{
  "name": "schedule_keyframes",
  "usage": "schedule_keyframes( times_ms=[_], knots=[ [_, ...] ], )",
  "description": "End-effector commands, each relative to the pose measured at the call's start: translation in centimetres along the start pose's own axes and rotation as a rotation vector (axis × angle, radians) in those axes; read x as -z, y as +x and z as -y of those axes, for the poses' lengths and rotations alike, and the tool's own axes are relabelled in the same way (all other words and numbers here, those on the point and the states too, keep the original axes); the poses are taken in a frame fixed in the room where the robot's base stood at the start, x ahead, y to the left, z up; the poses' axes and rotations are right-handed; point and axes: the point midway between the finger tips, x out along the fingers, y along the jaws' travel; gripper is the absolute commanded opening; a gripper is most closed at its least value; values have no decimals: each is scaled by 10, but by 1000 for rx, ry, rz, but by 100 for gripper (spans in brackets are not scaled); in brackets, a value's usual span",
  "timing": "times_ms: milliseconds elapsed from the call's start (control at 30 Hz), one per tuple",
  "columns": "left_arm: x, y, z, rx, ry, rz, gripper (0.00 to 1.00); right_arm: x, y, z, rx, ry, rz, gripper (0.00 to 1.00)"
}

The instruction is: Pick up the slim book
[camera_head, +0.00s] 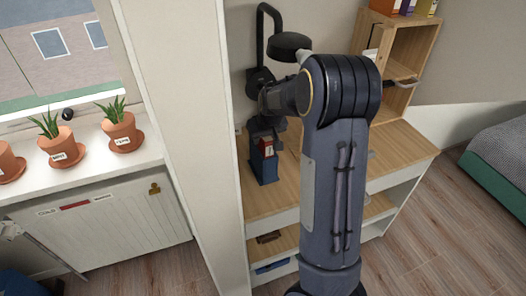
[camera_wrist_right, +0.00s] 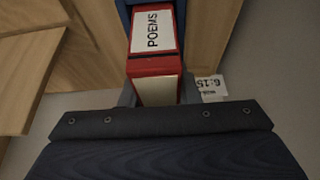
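The slim book is red with a white label reading POEMS (camera_wrist_right: 155,62). In the head view it shows as a small red and white patch (camera_head: 267,147) at the top of a blue holder (camera_head: 265,170) on the wooden desk; the blue also shows behind it in the wrist view. My right gripper (camera_head: 266,128) reaches down over the book from above. In the right wrist view its grey fingers (camera_wrist_right: 158,94) lie against both sides of the book's near end, with no clear gap. The book's lower part is hidden. My left gripper is not in view.
A black lamp (camera_head: 270,40) stands behind my right arm. A wooden shelf box (camera_head: 408,50) stands on the desk (camera_head: 400,150) at right. A wall edge (camera_head: 180,110) is close on the left. Potted plants (camera_head: 62,145) line the windowsill.

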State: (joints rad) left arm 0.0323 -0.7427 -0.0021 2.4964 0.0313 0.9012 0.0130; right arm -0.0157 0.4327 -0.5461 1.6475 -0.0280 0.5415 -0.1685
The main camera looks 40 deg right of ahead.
Motion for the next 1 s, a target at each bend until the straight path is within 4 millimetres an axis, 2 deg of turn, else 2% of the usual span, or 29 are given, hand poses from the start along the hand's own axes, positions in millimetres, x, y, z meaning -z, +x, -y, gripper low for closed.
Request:
schedule_keyframes(
  times_ms=[33,133,467,667,867,1000],
  knots=[
    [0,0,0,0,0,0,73,0,0,0,0,0,0,13],
    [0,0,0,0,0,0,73,0,0,0,0,0,0,0],
    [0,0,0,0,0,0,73,1,-1,0,0,0,-1,0],
    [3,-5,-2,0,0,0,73,4,-8,0,0,1,-3,0],
    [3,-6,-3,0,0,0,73,16,-32,0,2,0,-6,0],
    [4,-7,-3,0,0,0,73,27,-57,0,2,0,-8,0]
  ],
)
